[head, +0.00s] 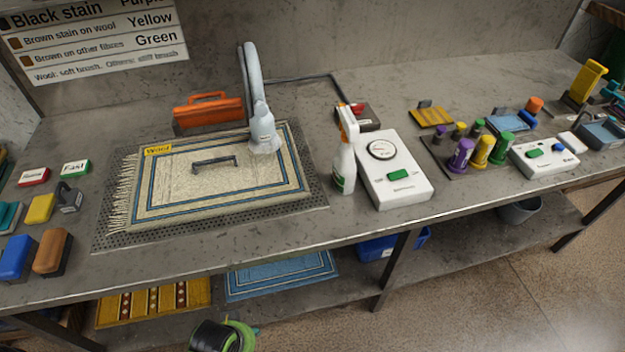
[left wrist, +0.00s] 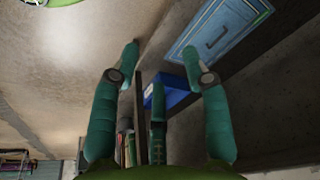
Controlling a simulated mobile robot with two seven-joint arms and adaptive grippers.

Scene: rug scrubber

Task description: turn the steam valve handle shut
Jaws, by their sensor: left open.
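A small red handle (head: 357,108) sits on a dark box (head: 366,118) at the back of the bench, just right of the spray bottle; it looks like the steam valve. A dark hose runs from the box to the grey steam nozzle (head: 262,125) over the wool rug (head: 150,200). The handle is small and partly hidden by the bottle, so its exact angle is unclear. My left gripper (left wrist: 160,62) has its green fingers apart with nothing between them. It is below and in front of the bench, far from the handle. My right gripper is in neither view.
The white spray bottle (head: 344,160) stands close in front of the red handle. A white dial box (head: 393,170) lies to its right. Several coloured bottles (head: 480,150) stand farther right. A blue bin (head: 377,248) and a blue rug (head: 280,277) are on the lower shelf.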

